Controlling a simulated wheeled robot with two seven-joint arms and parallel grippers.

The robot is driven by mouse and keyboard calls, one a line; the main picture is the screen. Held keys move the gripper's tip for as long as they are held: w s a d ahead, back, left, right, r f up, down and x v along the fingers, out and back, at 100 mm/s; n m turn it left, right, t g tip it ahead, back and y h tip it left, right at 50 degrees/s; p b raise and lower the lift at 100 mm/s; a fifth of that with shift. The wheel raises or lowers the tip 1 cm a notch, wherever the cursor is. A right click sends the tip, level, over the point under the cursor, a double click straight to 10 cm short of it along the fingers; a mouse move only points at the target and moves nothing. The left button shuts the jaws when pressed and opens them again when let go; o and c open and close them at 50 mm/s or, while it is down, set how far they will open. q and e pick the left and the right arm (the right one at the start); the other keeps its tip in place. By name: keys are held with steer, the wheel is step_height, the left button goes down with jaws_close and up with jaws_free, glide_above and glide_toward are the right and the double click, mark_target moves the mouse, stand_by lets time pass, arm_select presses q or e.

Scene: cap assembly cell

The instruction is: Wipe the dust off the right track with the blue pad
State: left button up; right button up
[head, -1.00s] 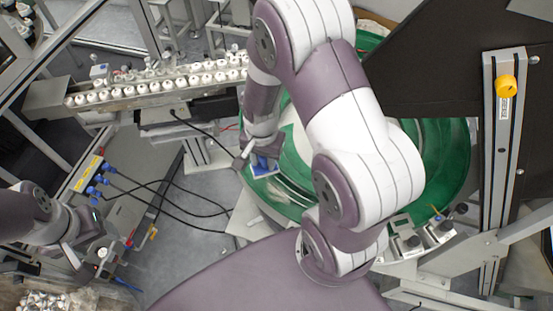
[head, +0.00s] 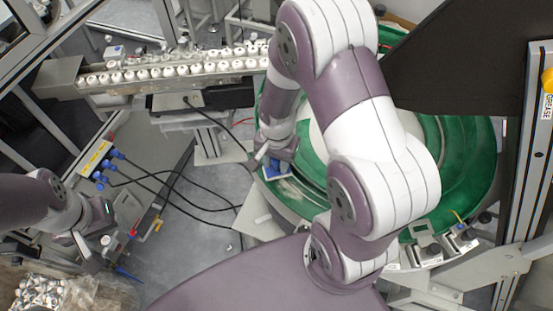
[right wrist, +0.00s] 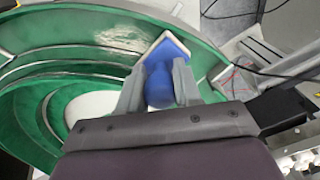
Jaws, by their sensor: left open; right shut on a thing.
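My right gripper (right wrist: 160,88) is shut on the blue pad (right wrist: 166,55), which has a pale edge on its far side. In the head view the blue pad (head: 272,171) is at the left rim of the green bowl with its curved tracks (head: 470,150), partly hidden by my right gripper (head: 270,155). A pale dust patch (right wrist: 122,38) lies on the green outer track, just left of the pad in the right wrist view. I cannot tell whether the pad touches the track. My left gripper (head: 88,255) is open and empty at the lower left.
A rail with a row of white caps (head: 165,73) runs across the upper left. Black cables (head: 170,195) hang from a box with blue plugs. A bag of white parts (head: 40,293) is at the lower left.

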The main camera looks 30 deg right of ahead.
steer(key=shift+f, duration=0.1)
steer(key=shift+a+f, duration=0.1)
steer(key=shift+f, duration=0.1)
steer(key=shift+w+f+b, duration=0.1)
steer(key=shift+b, duration=0.2)
steer(key=shift+f, duration=0.25)
steer(key=shift+f+b, duration=0.35)
steer(key=shift+b, duration=0.1)
steer(key=shift+r, duration=0.1)
